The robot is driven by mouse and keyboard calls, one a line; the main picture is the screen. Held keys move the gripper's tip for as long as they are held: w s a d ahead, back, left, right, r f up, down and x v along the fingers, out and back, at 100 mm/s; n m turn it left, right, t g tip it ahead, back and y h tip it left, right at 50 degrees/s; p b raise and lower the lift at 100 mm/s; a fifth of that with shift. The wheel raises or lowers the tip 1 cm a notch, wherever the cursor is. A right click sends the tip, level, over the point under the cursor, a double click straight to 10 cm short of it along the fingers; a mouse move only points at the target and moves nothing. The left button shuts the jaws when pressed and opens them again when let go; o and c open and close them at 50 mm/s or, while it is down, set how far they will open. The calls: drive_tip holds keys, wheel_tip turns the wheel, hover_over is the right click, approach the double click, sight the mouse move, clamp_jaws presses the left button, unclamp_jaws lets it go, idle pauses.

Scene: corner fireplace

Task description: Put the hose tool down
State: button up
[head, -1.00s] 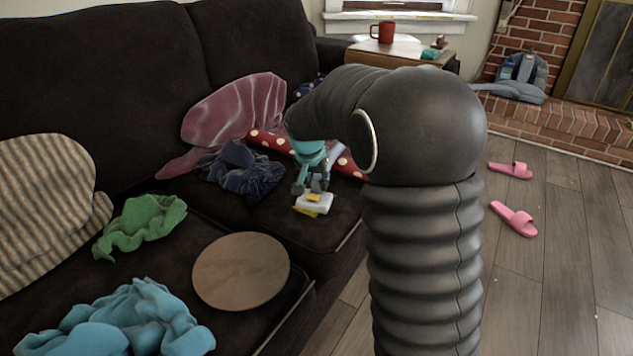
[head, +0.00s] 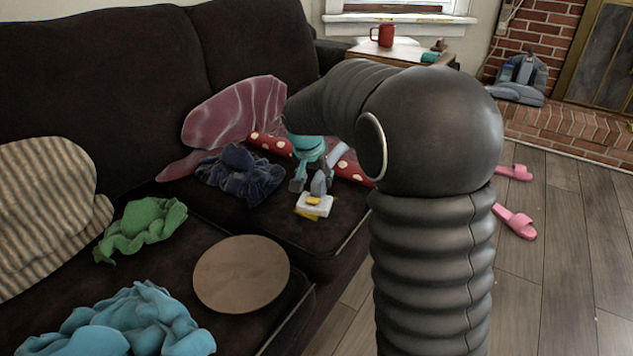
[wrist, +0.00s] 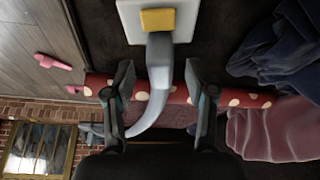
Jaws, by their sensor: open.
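The hose tool (head: 317,205) has a white head with a yellow patch and a grey curved neck. It rests on the dark sofa seat near its front edge. In the wrist view the hose tool (wrist: 160,52) has its head at the top, with its neck running down between my fingers. My gripper (wrist: 158,80) is open, with a dark finger on each side of the neck and visible gaps to both.
A red polka-dot roll (head: 269,143) and a pink cloth (head: 232,112) lie behind the tool. Left of it are a dark blue cloth (head: 240,175), a green cloth (head: 142,226) and a round wooden board (head: 241,274). Pink slippers (head: 516,222) lie on the floor.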

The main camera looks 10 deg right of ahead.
sight(312, 207)
drive_tip(key=p+v, duration=0.1)
drive_tip(key=v, duration=0.8)
drive_tip(key=s+d+r+n+y, duration=0.1)
drive_tip(key=s+r+n, duration=0.1)
drive_tip(key=s, duration=0.7)
drive_tip(key=s+d+r+n, duration=0.1)
drive_tip(key=s+r, duration=0.1)
drive_tip(key=s, duration=0.6)
drive_tip(key=s+f+n+t+y, duration=0.1)
drive_tip(key=s+f, duration=0.4)
drive_tip(key=s, duration=0.9)
drive_tip(key=shift+s+n+t, duration=0.25)
drive_tip(key=shift+n+t, duration=0.05)
drive_tip(key=shift+n, duration=0.6)
drive_tip(key=shift+d, duration=0.1)
wheel_tip(312, 207, up, 8)
drive_tip(key=p, duration=0.7)
drive_tip(key=shift+p, duration=0.4)
drive_tip(key=shift+f, duration=0.15)
clamp_jaws()
